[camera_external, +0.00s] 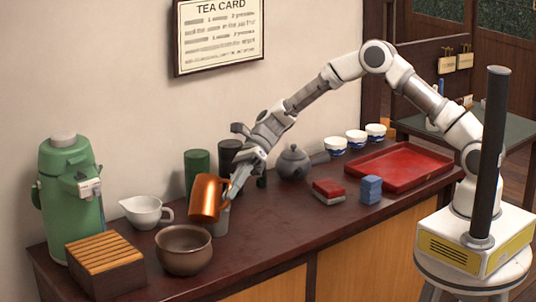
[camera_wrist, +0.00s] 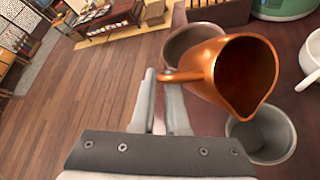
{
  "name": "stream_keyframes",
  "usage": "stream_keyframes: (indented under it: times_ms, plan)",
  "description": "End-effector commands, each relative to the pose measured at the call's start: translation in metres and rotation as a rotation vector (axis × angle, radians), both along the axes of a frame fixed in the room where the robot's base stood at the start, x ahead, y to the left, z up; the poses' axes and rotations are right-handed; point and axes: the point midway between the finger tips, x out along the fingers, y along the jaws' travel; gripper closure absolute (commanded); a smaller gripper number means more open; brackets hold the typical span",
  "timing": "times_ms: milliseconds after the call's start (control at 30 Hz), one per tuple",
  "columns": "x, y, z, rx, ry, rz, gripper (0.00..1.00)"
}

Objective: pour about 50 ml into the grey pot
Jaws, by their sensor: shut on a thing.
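My gripper (camera_external: 232,186) is shut on the handle of a copper jug (camera_external: 205,197) and holds it tilted above the counter. In the wrist view the jug (camera_wrist: 246,72) has its spout pointing down toward a plain grey pot (camera_wrist: 277,140), whose open mouth lies just below the lip. No stream of liquid shows. Inside the grey pot I see only grey wall and floor. In the external view this grey pot (camera_external: 220,222) is partly hidden by the jug and my gripper. A grey teapot (camera_external: 294,163) stands farther back on the right.
A brown bowl (camera_external: 183,260) stands close in front of the grey pot. A white spouted cup (camera_external: 143,213), slatted wooden box (camera_external: 105,272) and green flask (camera_external: 65,190) are left. Dark and green canisters (camera_external: 197,168) stand behind; a red tray (camera_external: 385,182) is right.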

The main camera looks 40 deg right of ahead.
Motion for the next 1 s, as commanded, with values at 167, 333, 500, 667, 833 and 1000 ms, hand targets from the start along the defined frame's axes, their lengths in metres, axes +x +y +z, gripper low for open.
stream_keyframes:
  times_ms: [167,333,500,667,833,1000]
  plan:
    - [0.004,-0.003,0.000,0.103,0.062,0.013,1.00]
    - [0.006,-0.005,0.007,0.198,0.122,0.024,1.00]
    - [0.008,-0.007,0.015,0.283,0.165,0.040,1.00]
    - [0.011,-0.008,0.014,0.360,0.170,0.067,1.00]
    - [0.013,-0.009,0.016,0.424,0.164,0.095,1.00]
    - [0.016,-0.008,0.017,0.494,0.130,0.138,1.00]
